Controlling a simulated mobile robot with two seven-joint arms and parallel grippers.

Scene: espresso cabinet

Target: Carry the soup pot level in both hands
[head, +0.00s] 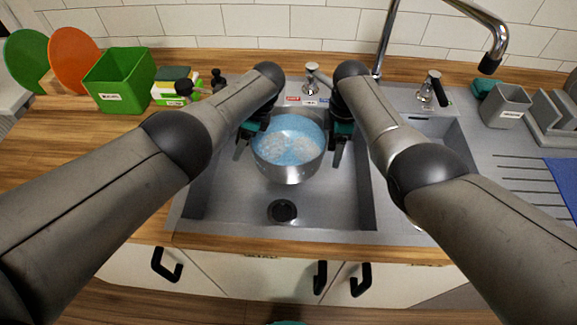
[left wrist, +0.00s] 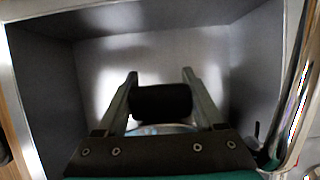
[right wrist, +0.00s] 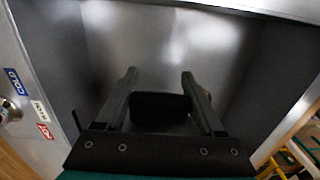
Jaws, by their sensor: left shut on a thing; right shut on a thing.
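The soup pot (head: 289,172) is a round metal pot with blue, foamy-looking contents. It is in the head view, over the left sink basin (head: 225,205), and looks about level. I cannot tell how far its base is from the basin floor. My left gripper (head: 247,133) is at the pot's left side, shut on a black handle (left wrist: 162,102). My right gripper (head: 340,138) is at its right side, shut on the other black handle (right wrist: 158,108). My forearms hide part of both grippers in the head view. Only a sliver of the pot's rim shows in the left wrist view.
The drain (head: 282,211) lies in front of the pot. A curved faucet (head: 480,18) and a tap handle (head: 432,90) stand behind the sink. A green bin (head: 120,80) stands at left, a grey caddy (head: 505,105) at right. The wooden counter (head: 60,150) at left has free room.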

